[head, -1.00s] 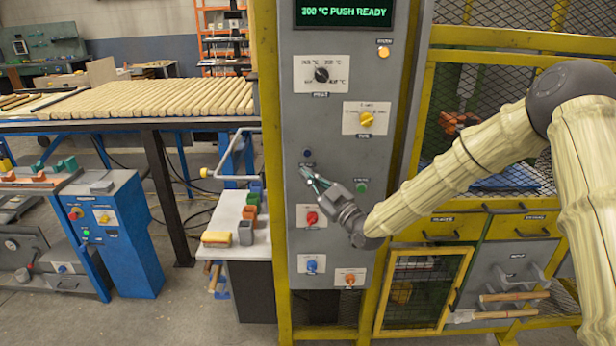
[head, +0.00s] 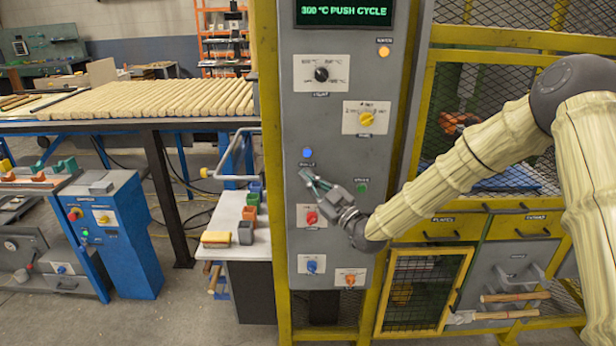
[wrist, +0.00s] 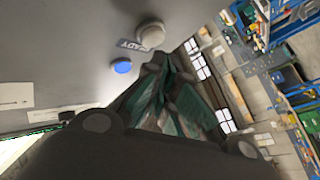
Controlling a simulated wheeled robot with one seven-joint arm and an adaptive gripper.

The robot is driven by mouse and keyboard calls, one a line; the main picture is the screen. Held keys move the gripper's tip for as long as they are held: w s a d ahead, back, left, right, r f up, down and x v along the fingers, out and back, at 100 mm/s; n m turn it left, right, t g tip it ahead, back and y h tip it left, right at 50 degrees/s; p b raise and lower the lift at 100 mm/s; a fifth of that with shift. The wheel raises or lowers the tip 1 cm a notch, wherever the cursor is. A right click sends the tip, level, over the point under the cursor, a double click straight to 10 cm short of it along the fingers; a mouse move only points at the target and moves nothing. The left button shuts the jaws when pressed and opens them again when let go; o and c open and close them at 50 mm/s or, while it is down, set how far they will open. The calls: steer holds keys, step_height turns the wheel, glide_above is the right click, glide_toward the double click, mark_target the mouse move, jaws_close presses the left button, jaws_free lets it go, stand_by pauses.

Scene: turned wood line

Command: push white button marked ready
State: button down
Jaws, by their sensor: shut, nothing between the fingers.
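The white button (wrist: 150,37) sits on the grey panel (wrist: 60,50) in the wrist view, beside a label reading READY (wrist: 130,46). I cannot make out the white button in the head view, where my gripper's fingers cover that part of the panel. My gripper (head: 306,174) is shut and empty, its green-tipped fingers close to the panel just below a lit blue button (head: 308,152). In the wrist view the fingers (wrist: 160,64) show just below the white button in the picture; I cannot tell whether they touch anything. The display (head: 345,11) reads "300 °C PUSH CYCLE".
A green button (head: 362,187) sits right of my fingers and a red knob (head: 311,217) below them. A yellow knob (head: 366,119) and a black knob (head: 321,74) are higher up. A bent grey handle (head: 236,152) and a small table (head: 228,241) stand left of the panel.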

steer(key=shift+s, duration=0.1)
steer(key=s, duration=0.5)
steer(key=shift+b, duration=0.35)
stand_by(0.3)
stand_by(0.4)
steer(key=s+d+f+m+g+h, duration=0.25)
steer(key=s+f, duration=0.35)
steer(key=f, duration=0.6)
steer(key=s+d+f+m+g+h, duration=0.25)
steer(key=s+f, duration=0.35)
steer(key=f, duration=0.6)
steer(key=s+d+f+m+g+h, duration=0.2)
steer(key=s+d+f+m+h, duration=0.15)
steer(key=s+f, duration=0.6)
steer(key=s+d+f+m+g+h, duration=0.2)
steer(key=s+d+f+g, duration=0.1)
steer(key=s, duration=0.6)
steer(key=s+d+f+m+g+h, duration=0.2)
steer(key=s+d+f, duration=0.4)
steer(key=s, duration=0.3)
steer(key=s+d+f+m+g+h, duration=0.2)
steer(key=s+d+f, duration=0.3)
steer(key=s, duration=0.5)
steer(key=shift+f+g, duration=0.15)
steer(key=shift+g, duration=0.65)
